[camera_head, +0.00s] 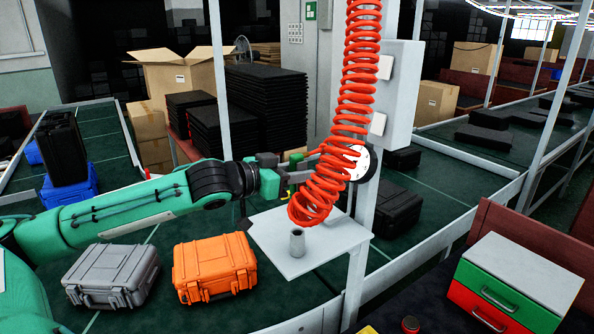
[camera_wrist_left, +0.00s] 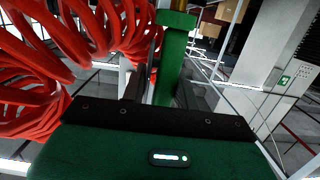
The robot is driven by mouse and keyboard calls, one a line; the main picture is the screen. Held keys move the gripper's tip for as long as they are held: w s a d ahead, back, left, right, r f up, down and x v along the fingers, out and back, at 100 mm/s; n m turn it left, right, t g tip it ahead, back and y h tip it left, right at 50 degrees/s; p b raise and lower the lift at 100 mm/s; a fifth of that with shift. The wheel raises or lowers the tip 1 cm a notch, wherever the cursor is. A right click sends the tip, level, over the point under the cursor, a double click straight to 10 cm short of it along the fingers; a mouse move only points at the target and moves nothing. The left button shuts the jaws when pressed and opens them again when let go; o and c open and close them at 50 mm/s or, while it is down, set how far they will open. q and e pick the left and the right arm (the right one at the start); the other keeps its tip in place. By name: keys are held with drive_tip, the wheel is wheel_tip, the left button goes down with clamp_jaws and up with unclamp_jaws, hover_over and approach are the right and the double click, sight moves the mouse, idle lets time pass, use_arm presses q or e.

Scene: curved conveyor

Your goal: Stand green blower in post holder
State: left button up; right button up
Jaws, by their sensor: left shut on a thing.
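The green blower shows in the left wrist view as an upright green body (camera_wrist_left: 175,55) just past my gripper's palm. In the head view only small green bits of it show at my left gripper (camera_head: 300,168), partly hidden by the red coiled hose (camera_head: 352,95). My left gripper is shut on the blower and holds it above the white shelf. The post holder looks to be the short grey hollow cylinder (camera_head: 297,243) standing on the white shelf (camera_head: 340,238), below my gripper. My right gripper is not in view.
The red hose hangs beside my gripper and also fills the left of the left wrist view (camera_wrist_left: 45,70). An orange case (camera_head: 214,268) and a grey case (camera_head: 111,275) lie on the conveyor below my arm. A grey post (camera_head: 362,255) stands by the shelf. A drawer box (camera_head: 515,285) is at right.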

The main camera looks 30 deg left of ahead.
sight(296, 209)
use_arm(q)
drive_tip(key=shift+f+b, duration=0.6)
drive_tip(key=shift+f, duration=0.45)
idle(0.4)
idle(0.5)
drive_tip(key=shift+f+b, duration=0.7)
drive_tip(key=shift+f, duration=0.4)
drive_tip(key=shift+f+b, duration=2.05)
drive_tip(key=shift+f, duration=0.4)
drive_tip(key=o, duration=0.8)
